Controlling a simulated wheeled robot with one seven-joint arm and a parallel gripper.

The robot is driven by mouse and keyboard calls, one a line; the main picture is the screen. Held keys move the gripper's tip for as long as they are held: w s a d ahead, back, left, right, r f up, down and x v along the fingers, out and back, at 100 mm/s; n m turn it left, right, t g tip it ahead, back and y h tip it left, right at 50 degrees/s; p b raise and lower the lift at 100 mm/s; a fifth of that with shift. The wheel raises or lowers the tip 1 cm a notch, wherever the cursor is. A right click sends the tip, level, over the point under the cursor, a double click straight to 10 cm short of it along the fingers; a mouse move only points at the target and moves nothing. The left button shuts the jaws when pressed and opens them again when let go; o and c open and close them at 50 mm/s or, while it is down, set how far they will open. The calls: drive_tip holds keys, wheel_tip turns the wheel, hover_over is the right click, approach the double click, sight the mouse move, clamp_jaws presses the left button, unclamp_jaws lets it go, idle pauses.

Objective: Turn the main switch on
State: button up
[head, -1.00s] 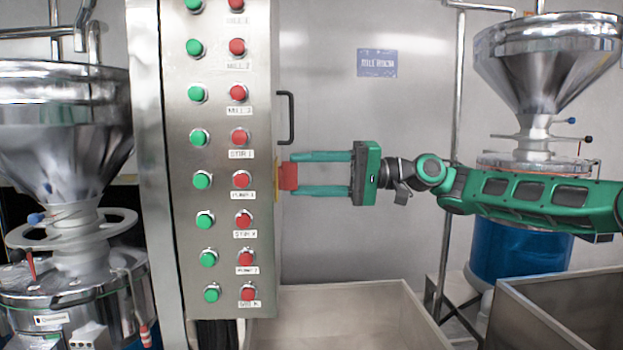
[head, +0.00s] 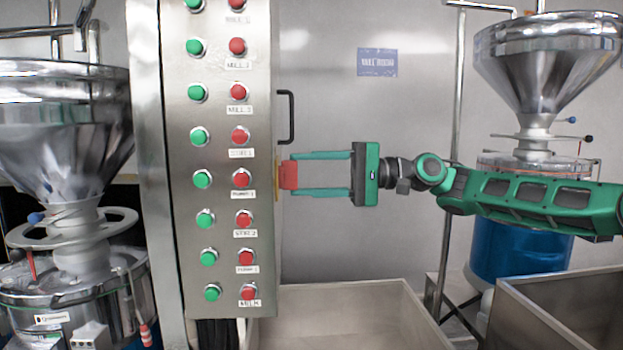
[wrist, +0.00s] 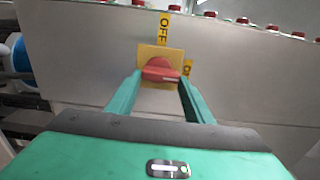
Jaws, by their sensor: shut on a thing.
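The main switch is a red knob (head: 289,175) on a yellow plate on the right side wall of the steel control cabinet. In the wrist view the red knob (wrist: 161,70) shows in front of the yellow plate (wrist: 152,52), with an "OFF" label above it and a partly hidden "ON" label at its right. The knob looks roughly level in the wrist view, with a slight tilt. My gripper (head: 293,174) reaches in from the right, and its two green fingers are shut on the knob, one above and one below. The fingers (wrist: 158,84) flank the knob in the wrist view.
The cabinet front (head: 220,150) carries green and red buttons. A black handle (head: 290,117) stands out just above my fingers. A steel bin (head: 350,300) lies below. Funnel-topped mills (head: 65,110) stand at left and right (head: 547,60).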

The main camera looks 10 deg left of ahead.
drive_tip(key=o, duration=1.1)
drive_tip(key=shift+w+f, duration=0.2)
drive_tip(key=shift+c, duration=0.2)
drive_tip(key=shift+s, duration=0.1)
drive_tip(key=shift+r, duration=0.1)
drive_tip(key=v, duration=1.1)
drive_tip(key=shift+a, duration=0.1)
